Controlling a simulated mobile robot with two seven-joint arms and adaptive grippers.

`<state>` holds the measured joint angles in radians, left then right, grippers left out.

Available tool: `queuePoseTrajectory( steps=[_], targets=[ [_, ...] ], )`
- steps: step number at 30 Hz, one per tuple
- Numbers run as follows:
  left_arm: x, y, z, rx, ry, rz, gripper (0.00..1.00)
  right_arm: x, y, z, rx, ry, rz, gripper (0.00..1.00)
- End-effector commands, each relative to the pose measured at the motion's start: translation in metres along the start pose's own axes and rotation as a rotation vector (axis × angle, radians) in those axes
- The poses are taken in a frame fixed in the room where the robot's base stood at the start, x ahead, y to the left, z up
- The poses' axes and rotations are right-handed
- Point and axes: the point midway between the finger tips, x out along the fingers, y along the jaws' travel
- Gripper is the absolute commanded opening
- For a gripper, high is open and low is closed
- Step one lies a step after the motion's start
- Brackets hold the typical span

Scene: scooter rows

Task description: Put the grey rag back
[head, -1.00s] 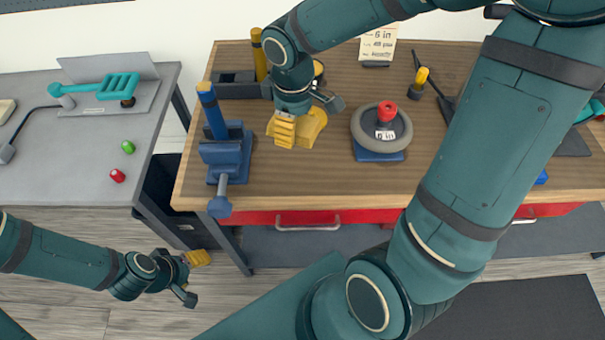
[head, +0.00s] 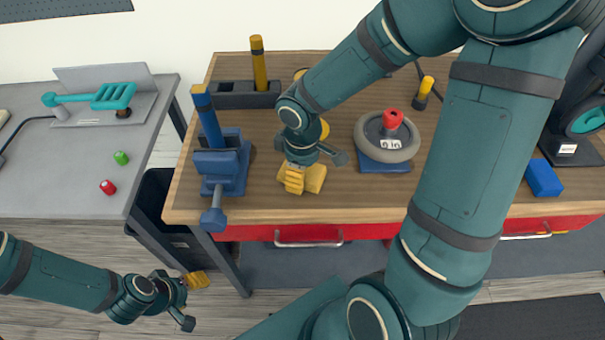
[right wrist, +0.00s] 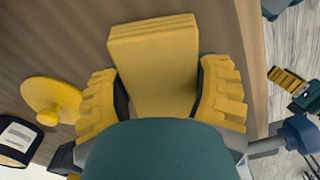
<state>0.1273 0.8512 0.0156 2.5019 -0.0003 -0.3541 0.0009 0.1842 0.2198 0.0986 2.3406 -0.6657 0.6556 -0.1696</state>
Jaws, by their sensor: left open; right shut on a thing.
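I see nothing that is clearly a grey rag in either view. My right gripper (head: 294,180) is over the wooden bench near its front edge. In the right wrist view its yellow ribbed fingers (right wrist: 162,100) are closed on both sides of a folded yellow piece, perhaps a cloth (right wrist: 153,55), with layered edges. The yellow piece also shows in the head view (head: 316,178), partly hidden by the gripper. I cannot tell whether it touches the bench. My left gripper (head: 186,300) is open and empty, low over the floor in front of the grey table.
On the wooden bench (head: 350,205) stand a blue vise (head: 222,170), a dark holder (head: 232,97) with a yellow tube, a grey wheel (head: 388,137) on a blue base and a blue box (head: 543,178). A yellow knobbed disc (right wrist: 50,100) lies nearby. The grey table (head: 60,170) is at left.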

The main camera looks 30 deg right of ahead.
Motion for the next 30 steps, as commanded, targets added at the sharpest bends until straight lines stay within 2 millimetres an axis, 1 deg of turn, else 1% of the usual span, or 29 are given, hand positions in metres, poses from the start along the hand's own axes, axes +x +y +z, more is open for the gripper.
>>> queuePoseTrajectory(
  steps=[1,8,12,13,14,15,16,26,28,30],
  targets=[
    [0.003,-0.001,0.000,0.000,0.001,0.000,0.59,0.006,0.000,0.000,0.000,0.000,-0.001,0.34],
    [0.002,-0.001,0.000,0.000,0.001,0.000,0.59,0.004,0.000,0.000,0.001,0.001,0.000,0.34],
    [0.005,-0.002,0.000,0.000,0.003,0.000,0.59,0.008,0.000,0.000,0.001,0.001,0.000,0.34],
    [0.005,-0.002,-0.001,0.000,0.003,0.000,0.59,0.009,0.000,0.000,0.001,0.001,0.000,0.73],
    [0.005,-0.002,-0.001,0.000,0.003,0.000,0.59,0.008,0.000,0.000,0.001,0.001,0.000,0.83],
    [0.005,-0.002,-0.001,0.000,0.003,0.000,0.59,0.007,0.000,0.000,0.001,0.001,0.000,0.98],
    [0.005,-0.002,-0.001,0.000,0.003,0.000,0.59,0.007,0.000,0.000,0.001,0.001,0.000,1.00],
    [0.002,-0.001,-0.001,0.000,0.002,0.000,0.59,0.004,0.000,0.000,0.001,0.001,0.000,1.00],
    [-0.002,0.001,0.000,0.000,0.000,0.000,0.59,-0.002,0.001,0.000,0.001,0.002,0.002,1.00],
    [-0.005,0.002,0.000,-0.001,-0.001,0.000,0.59,-0.013,0.001,-0.001,0.002,0.003,0.004,1.00]
  ],
)
